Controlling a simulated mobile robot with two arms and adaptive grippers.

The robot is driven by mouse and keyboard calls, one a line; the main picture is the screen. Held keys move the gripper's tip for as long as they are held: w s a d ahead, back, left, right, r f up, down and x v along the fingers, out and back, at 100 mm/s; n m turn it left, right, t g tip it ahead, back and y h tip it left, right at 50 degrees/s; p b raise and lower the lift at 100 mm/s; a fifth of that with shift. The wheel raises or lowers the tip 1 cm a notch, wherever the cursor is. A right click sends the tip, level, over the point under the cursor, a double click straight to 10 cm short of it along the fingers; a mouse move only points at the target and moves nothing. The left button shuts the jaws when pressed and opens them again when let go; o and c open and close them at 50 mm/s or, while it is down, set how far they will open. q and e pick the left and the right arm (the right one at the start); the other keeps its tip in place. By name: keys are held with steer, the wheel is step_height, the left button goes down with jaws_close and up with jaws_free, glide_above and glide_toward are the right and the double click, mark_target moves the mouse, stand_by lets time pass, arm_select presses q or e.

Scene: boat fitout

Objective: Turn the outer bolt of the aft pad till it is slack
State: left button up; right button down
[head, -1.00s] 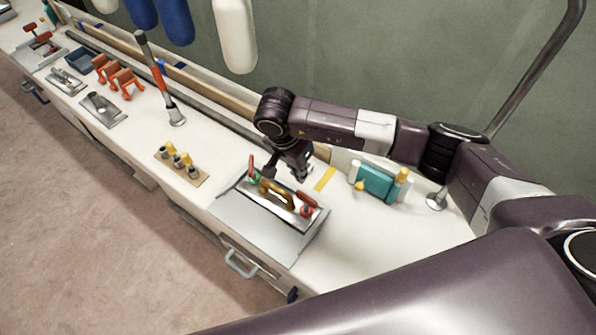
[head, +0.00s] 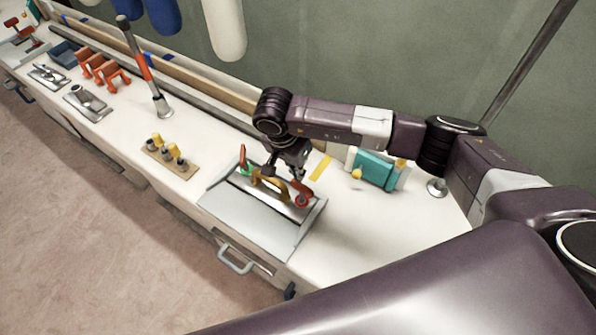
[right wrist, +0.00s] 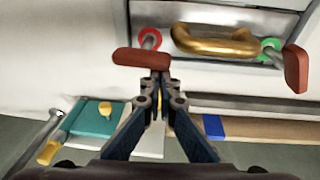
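A grey pad (head: 244,212) lies on the counter with a brass handle (head: 270,186) on it, also in the right wrist view (right wrist: 205,46). A red-handled bolt with a red ring (head: 302,199) stands at the pad's right; its handle (right wrist: 138,61) crosses just beyond my right fingertips. The other red-handled bolt (head: 243,160) has a green ring (right wrist: 271,46). My right gripper (head: 297,178) is above the red-ringed bolt. Its fingers (right wrist: 161,82) are drawn together at the handle's end; contact is unclear. Which bolt is outer is not marked. My left gripper is out of view.
A teal block with yellow knobs (head: 374,170) stands right of the pad. A wooden board with yellow-topped pegs (head: 169,158) and an upright orange-and-grey lever (head: 142,66) stand to the left.

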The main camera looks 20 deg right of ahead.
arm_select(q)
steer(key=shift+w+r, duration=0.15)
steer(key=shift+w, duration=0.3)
arm_select(e)
steer(key=shift+s+a, duration=0.2)
steer(key=shift+s, duration=0.3)
steer(key=shift+s+a+f, duration=0.25)
steer(key=shift+s+a, duration=0.15)
steer(key=shift+s, duration=0.15)
steer(key=shift+w+d, duration=0.15)
steer(key=shift+w, duration=0.1)
arm_select(q)
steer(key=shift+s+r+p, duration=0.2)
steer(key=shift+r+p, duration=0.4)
steer(key=shift+p, duration=0.15)
arm_select(e)
step_height(320, 180, up, 6)
steer(key=w, duration=0.1)
steer(key=shift+w+d+r, duration=0.25)
steer(key=shift+w, duration=0.05)
